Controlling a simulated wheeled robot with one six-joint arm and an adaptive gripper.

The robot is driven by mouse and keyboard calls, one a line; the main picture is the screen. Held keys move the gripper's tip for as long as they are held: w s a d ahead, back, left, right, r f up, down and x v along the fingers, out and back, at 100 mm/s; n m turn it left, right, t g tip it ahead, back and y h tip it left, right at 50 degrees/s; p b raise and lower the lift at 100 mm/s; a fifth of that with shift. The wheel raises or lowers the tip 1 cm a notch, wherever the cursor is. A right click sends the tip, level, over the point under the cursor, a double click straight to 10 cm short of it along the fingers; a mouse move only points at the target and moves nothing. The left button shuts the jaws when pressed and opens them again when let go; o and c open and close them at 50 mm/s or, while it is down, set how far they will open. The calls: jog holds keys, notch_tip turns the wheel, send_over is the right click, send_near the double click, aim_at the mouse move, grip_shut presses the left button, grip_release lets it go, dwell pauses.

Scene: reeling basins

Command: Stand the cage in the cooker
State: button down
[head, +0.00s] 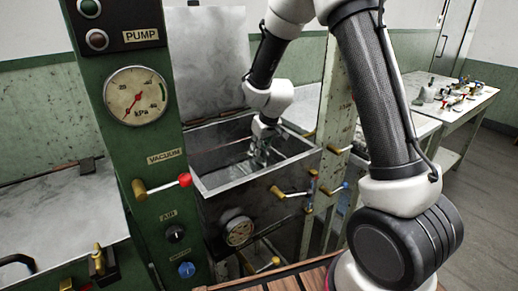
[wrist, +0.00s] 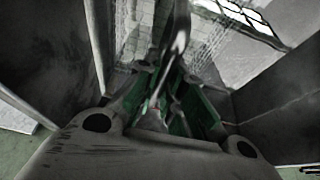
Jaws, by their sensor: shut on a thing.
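The cooker (head: 250,178) is a grey metal tub with its lid (head: 208,60) raised behind it. My gripper (head: 262,155) reaches down into the tub from above. In the wrist view my gripper (wrist: 172,88) is shut on a shiny metal bar that appears to be the handle of the cage. The wire mesh of the cage (wrist: 205,65) lies below the fingers, between the dark cooker walls (wrist: 52,62). In the head view the cage is mostly hidden by the gripper and the tub wall. I cannot tell whether it touches the cooker floor.
A green panel (head: 140,160) with a pressure gauge (head: 135,95) and a red-knobbed vacuum lever (head: 184,180) stands left of the cooker. Brass-handled valves (head: 290,193) project from its front right. A bench (head: 455,110) with small fittings stands at the right.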

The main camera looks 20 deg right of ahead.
jog(key=shift+f, duration=0.3)
jog(key=c, duration=1.5)
grip_release()
jog(key=shift+f, duration=0.1)
jog(key=v, duration=1.2)
jog(key=s+d+r+m, duration=0.1)
jog(key=s+d+r, duration=0.35)
jog(key=s, duration=0.25)
jog(key=s+d+r+m, duration=0.1)
jog(key=s+d+r, duration=0.2)
jog(key=s+r, duration=0.4)
jog(key=shift+m+h, duration=0.7)
jog(key=shift+m, duration=0.1)
jog(key=s+d, duration=0.1)
jog(key=s, duration=0.4)
jog(key=s+d, duration=0.2)
jog(key=s, duration=0.4)
jog(key=s+d, duration=0.1)
jog(key=s, duration=0.4)
jog(key=shift+s+d, duration=0.2)
